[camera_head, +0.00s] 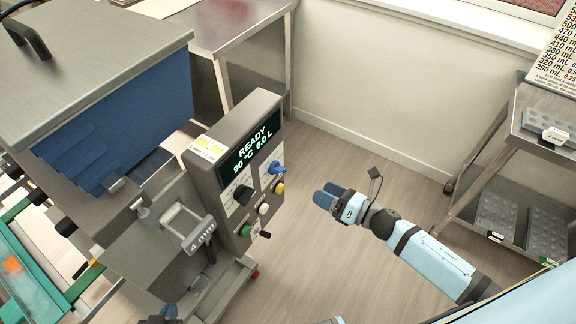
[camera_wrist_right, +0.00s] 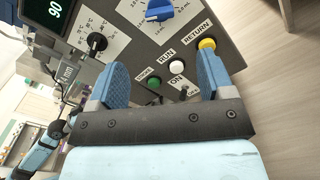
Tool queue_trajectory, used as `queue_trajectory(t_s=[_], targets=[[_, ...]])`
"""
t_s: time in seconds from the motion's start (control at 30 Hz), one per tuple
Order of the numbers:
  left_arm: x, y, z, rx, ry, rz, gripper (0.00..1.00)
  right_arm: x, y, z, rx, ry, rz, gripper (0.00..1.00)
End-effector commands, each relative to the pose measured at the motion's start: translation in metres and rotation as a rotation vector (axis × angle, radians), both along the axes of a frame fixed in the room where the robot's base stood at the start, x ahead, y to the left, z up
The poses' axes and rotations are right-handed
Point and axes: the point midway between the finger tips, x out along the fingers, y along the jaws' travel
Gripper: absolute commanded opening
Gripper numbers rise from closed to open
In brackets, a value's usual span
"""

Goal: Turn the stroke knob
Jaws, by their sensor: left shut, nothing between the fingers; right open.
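The grey control box (camera_head: 236,160) carries a blue pointer knob (camera_head: 277,167) at its upper right and a black knob (camera_head: 244,194) at its left. In the right wrist view the blue knob (camera_wrist_right: 159,10) has a scale in mL around it; the black knob (camera_wrist_right: 97,42) has a scale of its own. My left gripper (camera_head: 168,312) shows only partly at the bottom edge, shut and empty.
Below the knobs are yellow (camera_head: 279,187), white (camera_head: 263,208) and green (camera_head: 246,230) buttons and a small toggle (camera_head: 265,235). The display (camera_head: 250,150) reads READY. A metal handle bracket (camera_head: 186,228) juts out left of the panel. A tray rack (camera_head: 500,165) stands right; floor between is clear.

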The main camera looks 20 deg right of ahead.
Motion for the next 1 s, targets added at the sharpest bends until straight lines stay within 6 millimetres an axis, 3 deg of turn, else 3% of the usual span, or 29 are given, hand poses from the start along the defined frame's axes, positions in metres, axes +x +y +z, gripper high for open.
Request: queue_trajectory(t_s=[0.6,0.8,1.0], targets=[[-0.003,0.004,0.009,0.016,0.002,-0.004,0.00,0.090,0.069,0.002,0.003,0.000,-0.001,0.74],[-0.003,0.003,0.012,0.013,-0.002,-0.005,0.00,0.104,0.081,0.001,0.003,0.001,-0.002,0.74],[-0.002,0.002,0.015,0.011,-0.007,-0.006,0.00,0.106,0.083,0.000,0.002,0.002,-0.002,0.74]])
